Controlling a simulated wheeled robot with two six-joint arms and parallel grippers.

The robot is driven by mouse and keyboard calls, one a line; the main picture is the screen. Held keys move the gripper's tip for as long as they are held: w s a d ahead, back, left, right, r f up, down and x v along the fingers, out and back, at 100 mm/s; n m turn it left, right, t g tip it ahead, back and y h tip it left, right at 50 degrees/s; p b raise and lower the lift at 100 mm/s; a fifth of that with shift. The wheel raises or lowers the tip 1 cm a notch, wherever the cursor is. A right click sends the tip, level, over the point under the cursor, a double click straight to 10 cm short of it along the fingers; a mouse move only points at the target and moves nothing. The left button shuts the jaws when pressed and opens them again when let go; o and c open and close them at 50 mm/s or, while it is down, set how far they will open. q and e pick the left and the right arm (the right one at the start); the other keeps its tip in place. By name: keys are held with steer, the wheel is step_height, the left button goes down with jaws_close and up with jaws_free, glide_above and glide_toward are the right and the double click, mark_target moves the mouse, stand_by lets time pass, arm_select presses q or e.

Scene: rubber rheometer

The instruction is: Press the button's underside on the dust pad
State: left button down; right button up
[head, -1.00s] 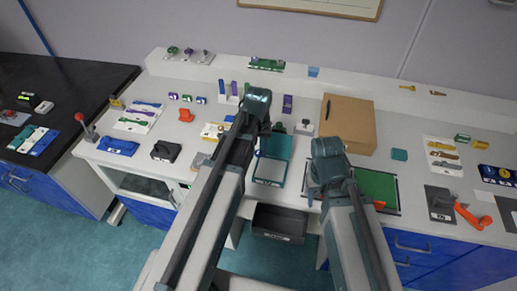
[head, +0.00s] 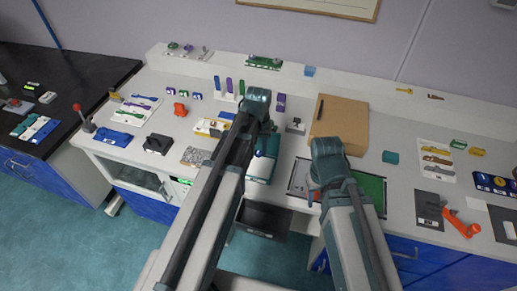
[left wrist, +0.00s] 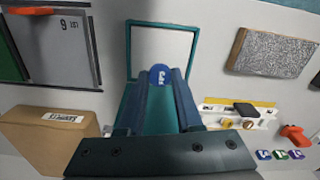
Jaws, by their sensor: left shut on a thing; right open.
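My left gripper (head: 264,143) is shut on a round blue button (left wrist: 160,76) with white marking on its face, seen at the fingertips in the left wrist view. A teal-framed pad with a pale surface (left wrist: 163,38) lies just beyond the fingertips; in the head view this teal pad (head: 258,174) is partly hidden by my left arm. A speckled grey pad (left wrist: 273,53) lies to its right in the wrist view, and left of my arm in the head view (head: 194,157). Neither pad has a readable label. The button's underside is hidden. My right gripper (head: 318,190) is open over a green-and-grey board.
A cardboard box (head: 340,123) stands behind my right gripper. A yellow-and-white holder (head: 207,127) and orange piece (head: 180,109) lie left. The green-and-grey board (head: 370,188) lies right of the teal pad. A black open bin (head: 262,219) sits below the front edge.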

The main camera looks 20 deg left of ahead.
mark_target(258, 166)
arm_select(q)
steer(key=shift+f+b, duration=2.7)
steer(key=shift+f, duration=0.2)
steer(key=shift+s+f+b, duration=0.1)
steer(key=shift+f+b, duration=0.4)
steer(key=shift+b, duration=0.05)
stand_by(0.4)
step_height(258, 166, up, 7)
steer(key=p, duration=0.7)
steer(key=shift+r, duration=0.1)
